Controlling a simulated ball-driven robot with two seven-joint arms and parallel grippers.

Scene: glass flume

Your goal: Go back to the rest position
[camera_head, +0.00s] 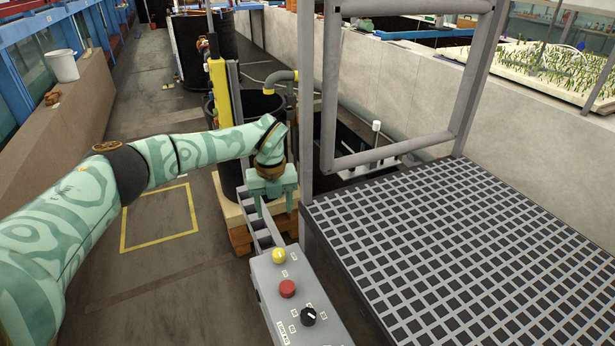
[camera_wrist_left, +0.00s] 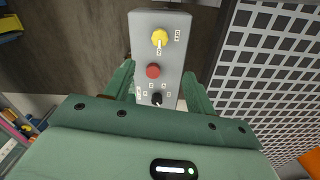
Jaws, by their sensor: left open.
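My left gripper (camera_head: 275,205) is open and empty, held above the far end of a grey control box (camera_head: 311,303). In the left wrist view the two green fingers (camera_wrist_left: 160,85) stand apart on either side of the box (camera_wrist_left: 143,45) and touch nothing that I can make out. The box carries a yellow knob (camera_head: 279,255), a red button (camera_head: 287,288) and a black knob (camera_head: 308,316). The left wrist view also shows the yellow knob (camera_wrist_left: 159,37), the red button (camera_wrist_left: 153,71) and the black knob (camera_wrist_left: 157,99). My right gripper is not in view.
A grey grating platform (camera_head: 470,250) lies right of the box, with an upright metal frame (camera_head: 330,95) at its far left corner. A black tank (camera_head: 253,104) stands on a pallet behind my gripper. Bare floor with a yellow square outline (camera_head: 160,215) lies at left.

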